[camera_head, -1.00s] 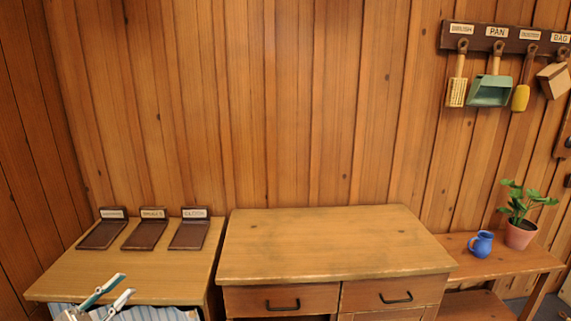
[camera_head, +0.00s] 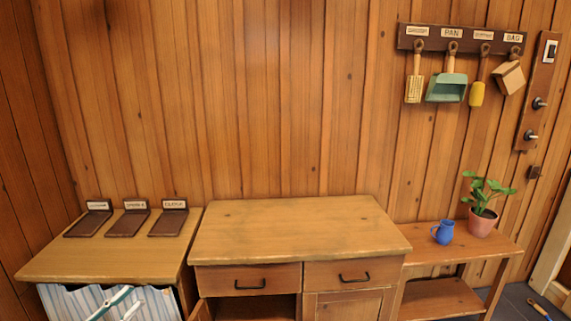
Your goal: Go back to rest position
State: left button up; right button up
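The rest of that arm is below the picture edge. My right gripper is not in view.
The left table (camera_head: 75,262) bears three dark labelled stands (camera_head: 128,222) at its back. The middle cabinet (camera_head: 295,230) has a bare top and an open compartment below its left drawer. A blue mug (camera_head: 443,232) and potted plant (camera_head: 481,222) stand on the right bench (camera_head: 420,259).

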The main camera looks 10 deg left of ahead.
pick_arm(q)
jog(key=s+d+f+n+y+b, duration=0.25)
jog(key=d+f+y, duration=0.35)
jog(key=f, duration=0.4)
jog(key=s+d+f+n+y+b, duration=0.1)
jog(key=d+f+n+y, duration=0.25)
jog(key=d+f, duration=0.65)
jog(key=s+d+f+n+g+y+b, duration=0.2)
jog(key=s+d+f+g, duration=0.1)
jog(key=s+f, duration=0.4)
jog(key=s+d+f+n+g+y+b, duration=0.2)
jog(key=s+d+f+n+g+y, duration=0.1)
jog(key=s+f, duration=0.4)
jog(key=shift+s+f, duration=0.4)
jog(key=shift+f, duration=0.2)
